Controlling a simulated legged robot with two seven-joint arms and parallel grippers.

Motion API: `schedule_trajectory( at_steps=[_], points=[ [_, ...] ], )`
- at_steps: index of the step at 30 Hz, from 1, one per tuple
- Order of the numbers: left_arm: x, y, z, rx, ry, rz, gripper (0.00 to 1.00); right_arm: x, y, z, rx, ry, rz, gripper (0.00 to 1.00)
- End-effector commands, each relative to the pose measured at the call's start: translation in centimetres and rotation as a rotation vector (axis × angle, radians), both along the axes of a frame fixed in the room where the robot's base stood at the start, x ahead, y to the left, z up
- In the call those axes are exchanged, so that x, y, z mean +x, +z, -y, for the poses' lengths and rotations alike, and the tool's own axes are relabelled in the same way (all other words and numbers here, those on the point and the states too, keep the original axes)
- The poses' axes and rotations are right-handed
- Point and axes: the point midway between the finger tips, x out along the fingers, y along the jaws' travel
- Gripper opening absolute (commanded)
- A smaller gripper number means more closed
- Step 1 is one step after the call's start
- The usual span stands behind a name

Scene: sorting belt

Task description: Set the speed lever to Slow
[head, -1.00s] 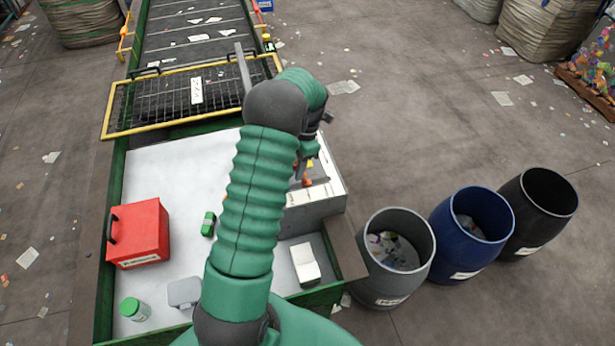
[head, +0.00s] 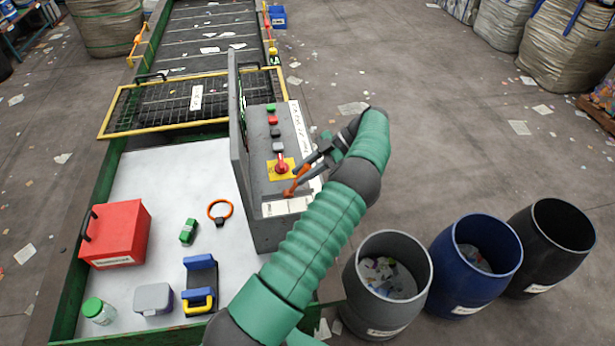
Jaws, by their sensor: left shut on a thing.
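The grey control box (head: 262,225) stands at the right edge of the white table. An orange lever (head: 296,181) shows low on its sloped face, tilted, with its upper end close to my gripper. White label strips (head: 284,208) lie just below it; their words are too small to read. My left gripper (head: 307,168) reaches in from the right side of the box and is shut on what looks like the orange lever. The exact contact is partly hidden by the dark fingers. My right gripper is not in view.
A red knob on a yellow plate (head: 281,165) and several buttons (head: 272,121) sit close to the gripper. An upright grey panel (head: 238,130) borders the box's left side. A red box (head: 117,234) stands on the table. Barrels (head: 388,280) stand at right.

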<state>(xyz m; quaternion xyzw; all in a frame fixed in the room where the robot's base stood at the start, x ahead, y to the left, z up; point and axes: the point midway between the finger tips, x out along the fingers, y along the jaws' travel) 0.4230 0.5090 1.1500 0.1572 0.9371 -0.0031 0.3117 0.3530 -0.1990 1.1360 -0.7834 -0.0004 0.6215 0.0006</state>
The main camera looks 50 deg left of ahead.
Motion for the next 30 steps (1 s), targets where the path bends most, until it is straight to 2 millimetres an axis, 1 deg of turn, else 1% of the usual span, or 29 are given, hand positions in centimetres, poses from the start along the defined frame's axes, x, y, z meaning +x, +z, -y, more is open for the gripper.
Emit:
schedule_trajectory(
  at_steps=[1,3,17,18,22,30],
  points=[
    [0.02,-0.49,0.1,0.001,-0.002,-0.009,0.0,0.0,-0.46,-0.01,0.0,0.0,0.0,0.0],
    [-0.04,-0.5,0.1,0.006,-0.001,-0.021,0.0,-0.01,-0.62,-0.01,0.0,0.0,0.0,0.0],
    [0.04,-0.67,0.16,0.007,-0.002,-0.032,0.0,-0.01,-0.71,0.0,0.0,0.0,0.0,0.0],
    [0.04,-0.69,0.15,0.007,-0.002,-0.032,0.27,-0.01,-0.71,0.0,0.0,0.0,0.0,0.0],
    [0.02,-0.58,0.1,0.009,-0.001,-0.032,0.44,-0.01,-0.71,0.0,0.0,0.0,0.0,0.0],
    [-0.17,-0.33,0.0,0.012,0.0,-0.031,0.45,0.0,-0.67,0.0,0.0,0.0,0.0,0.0]
  ],
)
